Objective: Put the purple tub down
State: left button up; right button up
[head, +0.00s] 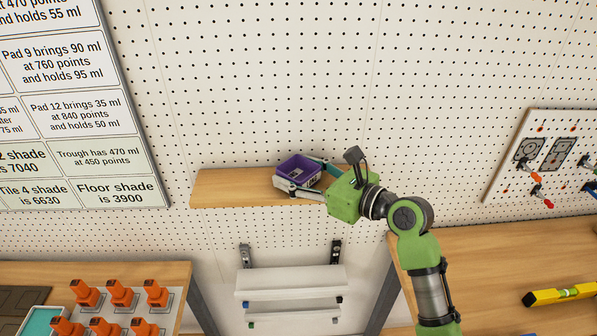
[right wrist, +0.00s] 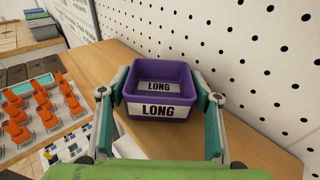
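The purple tub (head: 297,167) is a small open box at the wooden wall shelf (head: 230,188) in the head view. In the right wrist view the tub (right wrist: 158,84) looks empty and has a white LONG label on its front and another inside. My right gripper (head: 304,176) has one finger against each side of the tub and appears shut on it. The tub looks level, over the shelf's top; I cannot tell whether its base touches the wood. My left gripper is not in view.
The white pegboard wall (head: 270,80) stands close behind the shelf. The shelf's left part is bare. Below are a white rack (head: 290,280), a bench with orange fixtures (head: 120,292) at left and a wooden bench (head: 480,262) at right.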

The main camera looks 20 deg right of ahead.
jog(key=shift+s+d+r, duration=0.1)
jog(key=shift+s+r, duration=0.05)
jog(key=shift+s, duration=0.05)
jog(key=b+v, duration=0.2)
jog(key=v, duration=0.9)
jog(key=shift+s+d, duration=0.2)
jog(key=shift+s, duration=0.1)
